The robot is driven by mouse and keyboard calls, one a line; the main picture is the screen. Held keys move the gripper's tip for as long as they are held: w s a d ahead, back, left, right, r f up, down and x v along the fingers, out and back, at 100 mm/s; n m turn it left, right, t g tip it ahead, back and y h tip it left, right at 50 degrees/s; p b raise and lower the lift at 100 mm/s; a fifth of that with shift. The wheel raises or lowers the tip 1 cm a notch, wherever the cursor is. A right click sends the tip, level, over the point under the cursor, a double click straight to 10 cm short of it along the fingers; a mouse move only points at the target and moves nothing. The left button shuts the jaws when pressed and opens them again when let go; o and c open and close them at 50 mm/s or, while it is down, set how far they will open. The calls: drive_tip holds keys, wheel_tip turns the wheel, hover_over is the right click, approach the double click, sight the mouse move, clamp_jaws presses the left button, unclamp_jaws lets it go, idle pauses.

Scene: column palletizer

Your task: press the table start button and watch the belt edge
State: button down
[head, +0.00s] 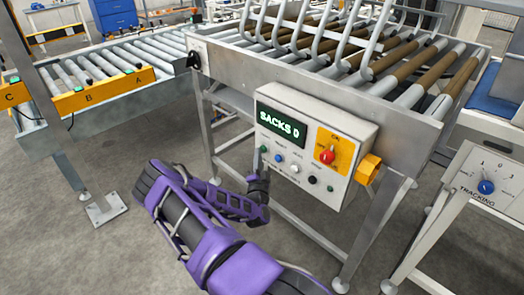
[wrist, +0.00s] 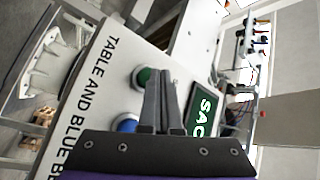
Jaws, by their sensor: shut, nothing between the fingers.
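The control box (head: 345,140) hangs on the front of the roller table (head: 300,85). Its display (head: 281,125) reads "SACKS 0". A green button (head: 263,149) and a blue button (head: 279,158) sit in its lower row; their small labels are unreadable. My gripper (head: 259,165) is shut and empty, just in front of the box's lower left. In the wrist view, its fingers (wrist: 167,85) point at the panel, beside the green button (wrist: 143,77) and blue button (wrist: 128,123); I cannot tell whether they touch. A blue belt surface (head: 497,105) shows at the right.
A red knob (head: 327,156) on a yellow plate and a yellow block (head: 368,168) stick out at the box's right. Bent grey bars (head: 330,30) arch over the rollers. A "TRACKING" panel (head: 487,185) stands right. Another roller conveyor (head: 130,60) stands left, with bare floor before it.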

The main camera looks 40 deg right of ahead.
drive_tip(key=shift+d, duration=0.4)
drive_tip(key=shift+a, duration=0.1)
idle(0.5)
drive_tip(key=shift+a, duration=0.8)
drive_tip(key=a, duration=0.1)
drive_tip(key=a+p, duration=0.1)
drive_tip(key=a, duration=0.3)
drive_tip(key=shift+s, duration=0.25)
idle(0.5)
